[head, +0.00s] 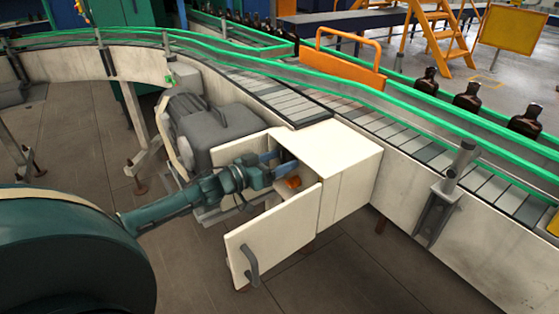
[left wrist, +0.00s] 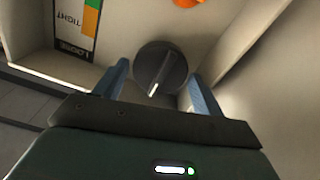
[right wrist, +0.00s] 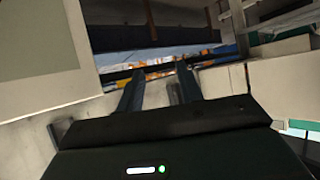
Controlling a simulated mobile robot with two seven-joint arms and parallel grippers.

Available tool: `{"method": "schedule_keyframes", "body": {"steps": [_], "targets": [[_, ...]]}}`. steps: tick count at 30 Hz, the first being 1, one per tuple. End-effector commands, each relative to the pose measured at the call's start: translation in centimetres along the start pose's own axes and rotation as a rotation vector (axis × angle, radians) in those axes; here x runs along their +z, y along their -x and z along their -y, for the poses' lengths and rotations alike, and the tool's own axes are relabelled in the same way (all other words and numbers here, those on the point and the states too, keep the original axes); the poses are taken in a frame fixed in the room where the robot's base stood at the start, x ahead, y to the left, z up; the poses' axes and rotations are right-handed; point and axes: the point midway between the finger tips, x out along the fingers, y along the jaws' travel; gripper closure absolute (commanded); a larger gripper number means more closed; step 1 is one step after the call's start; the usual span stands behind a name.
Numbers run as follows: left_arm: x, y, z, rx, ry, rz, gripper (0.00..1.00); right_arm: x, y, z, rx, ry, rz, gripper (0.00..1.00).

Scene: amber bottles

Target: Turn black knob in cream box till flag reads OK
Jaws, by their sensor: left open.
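The cream box (head: 350,165) stands beside the conveyor with its door (head: 275,235) swung open. My left gripper (head: 280,160) reaches into the opening. In the left wrist view the black knob (left wrist: 160,68) sits between the fingers of my open left gripper (left wrist: 158,80); I cannot tell whether they touch it. The knob has a pale pointer line. A label (left wrist: 78,28) beside it reads TIGHT and LOOSE, upside down, with orange and green patches. No OK is legible. My right gripper (right wrist: 158,78) is open and empty, away from the knob.
An orange part (left wrist: 188,3) lies inside the box, beyond the knob; its orange also shows in the head view (head: 293,182). A grey motor (head: 210,125) stands left of the box. Brown bottles (head: 467,97) stand along the green-railed conveyor. Floor in front is clear.

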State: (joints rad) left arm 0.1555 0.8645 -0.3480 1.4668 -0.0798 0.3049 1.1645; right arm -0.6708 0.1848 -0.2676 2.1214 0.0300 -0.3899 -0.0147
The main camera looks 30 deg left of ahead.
Motion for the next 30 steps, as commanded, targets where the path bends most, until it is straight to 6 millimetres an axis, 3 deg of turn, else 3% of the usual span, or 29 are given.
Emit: {"method": "schedule_keyframes", "body": {"steps": [10,21,30], "targets": [[0.03,-0.34,0.01,0.0,-0.001,0.001,0.31,0.07,-0.01,-0.02,0.0,0.0,0.001,0.64],[0.0,-0.31,0.01,0.0,-0.001,0.001,0.61,0.18,-0.04,-0.05,0.001,0.0,0.004,0.64],[-0.03,-0.31,0.0,0.0,-0.033,0.0,0.63,0.11,0.0,-0.07,0.001,0.0,0.004,0.64]]}}
